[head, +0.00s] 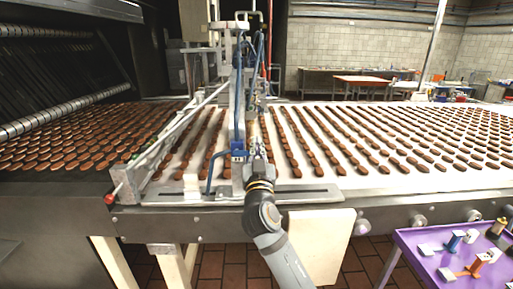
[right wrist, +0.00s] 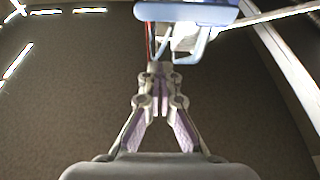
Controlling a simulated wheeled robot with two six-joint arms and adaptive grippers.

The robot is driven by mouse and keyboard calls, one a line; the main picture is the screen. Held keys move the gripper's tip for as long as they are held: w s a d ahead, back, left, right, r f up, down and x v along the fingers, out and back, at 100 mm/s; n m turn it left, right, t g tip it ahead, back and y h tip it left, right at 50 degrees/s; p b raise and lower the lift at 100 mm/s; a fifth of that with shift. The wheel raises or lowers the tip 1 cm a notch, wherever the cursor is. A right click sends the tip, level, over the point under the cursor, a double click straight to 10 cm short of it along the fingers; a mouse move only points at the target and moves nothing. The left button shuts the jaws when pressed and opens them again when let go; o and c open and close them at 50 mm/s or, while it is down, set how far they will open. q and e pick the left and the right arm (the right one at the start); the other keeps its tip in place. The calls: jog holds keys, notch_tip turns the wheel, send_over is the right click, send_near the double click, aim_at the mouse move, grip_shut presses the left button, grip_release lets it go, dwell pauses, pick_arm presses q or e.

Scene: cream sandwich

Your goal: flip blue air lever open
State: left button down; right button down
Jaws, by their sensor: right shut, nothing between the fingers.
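A small blue block (head: 238,149) sits on the upright of the machine over the conveyor, with a bent blue tube (head: 210,172) curving down at its left. I cannot tell for certain which blue part is the air lever. My right gripper (head: 257,150) is just right of the blue block, with its fingers pointing up. In the right wrist view, the gripper (right wrist: 158,78) is shut and empty below a blue part (right wrist: 190,12) at the top edge. A gap shows between them in that picture, but I cannot judge true contact. My left gripper is not in view.
The white conveyor belt (head: 225,185) carries rows of brown biscuits. A red-knobbed rod (head: 109,199) juts out at the left front. A purple cart (head: 424,262) with small fittings stands at the lower right. A pale panel (head: 318,245) hangs below the conveyor's front edge.

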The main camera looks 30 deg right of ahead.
aim_at(249, 151)
jog(key=shift+w+d+f, duration=0.3)
jog(key=shift+w+f, duration=0.25)
jog(key=shift+f, duration=0.25)
jog(key=shift+w+d+f, duration=0.25)
jog(key=shift+w+f, duration=0.25)
jog(key=shift+f, duration=0.3)
